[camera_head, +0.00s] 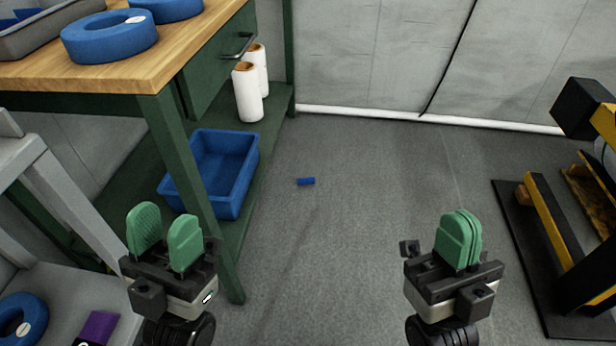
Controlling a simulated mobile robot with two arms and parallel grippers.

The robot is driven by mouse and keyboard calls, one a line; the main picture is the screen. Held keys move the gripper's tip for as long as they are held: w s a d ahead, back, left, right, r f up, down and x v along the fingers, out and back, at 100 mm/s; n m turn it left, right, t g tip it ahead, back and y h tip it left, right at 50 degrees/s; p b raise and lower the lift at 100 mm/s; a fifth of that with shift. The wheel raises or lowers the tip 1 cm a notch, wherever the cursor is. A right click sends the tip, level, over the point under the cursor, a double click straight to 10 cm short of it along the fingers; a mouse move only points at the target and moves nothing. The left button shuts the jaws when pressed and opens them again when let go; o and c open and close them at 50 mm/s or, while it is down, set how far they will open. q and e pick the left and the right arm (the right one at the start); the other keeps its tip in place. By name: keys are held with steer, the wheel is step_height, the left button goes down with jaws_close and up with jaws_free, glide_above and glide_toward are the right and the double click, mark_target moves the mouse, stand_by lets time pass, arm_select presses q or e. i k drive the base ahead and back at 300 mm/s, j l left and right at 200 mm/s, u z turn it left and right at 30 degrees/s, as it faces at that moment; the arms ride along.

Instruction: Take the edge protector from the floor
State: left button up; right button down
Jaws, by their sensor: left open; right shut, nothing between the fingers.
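A green workbench with a wooden top (190,45) stands at the left; its lower shelf holds a blue bin (247,175) and white rolls (247,95). A grey cart (60,290) is at lower left. Yellow-black equipment (550,225) stands right. The middle floor is clear.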

mark_target(309, 180)
steer(key=i+j+z, duration=0.1)
steer(key=j, duration=0.25)
steer(key=i+j+z, duration=0.15)
steer(key=j, duration=0.25)
steer(key=i+z, duration=0.1)
steer(key=z, duration=0.75)
steer(key=i+l+z, duration=0.25)
steer(key=i, duration=0.2)
steer(key=i+l+z, duration=0.2)
steer(key=i, duration=0.3)
steer(key=i+j+u, duration=0.25)
steer(key=i+u, duration=0.2)
steer(key=i, duration=0.45)
steer(key=i+l+u, duration=0.1)
steer(key=i+u, duration=0.4)
steer(key=i, duration=0.45)
steer(key=i+u, duration=0.1)
steer(key=u, duration=0.35)
steer(key=i+u, duration=0.1)
steer(key=u, duration=0.35)
steer(key=i+l+u, duration=0.1)
steer(key=u, duration=0.35)
steer(key=l+u, duration=0.15)
steer(key=u, duration=1.8)
steer(key=l, duration=0.05)
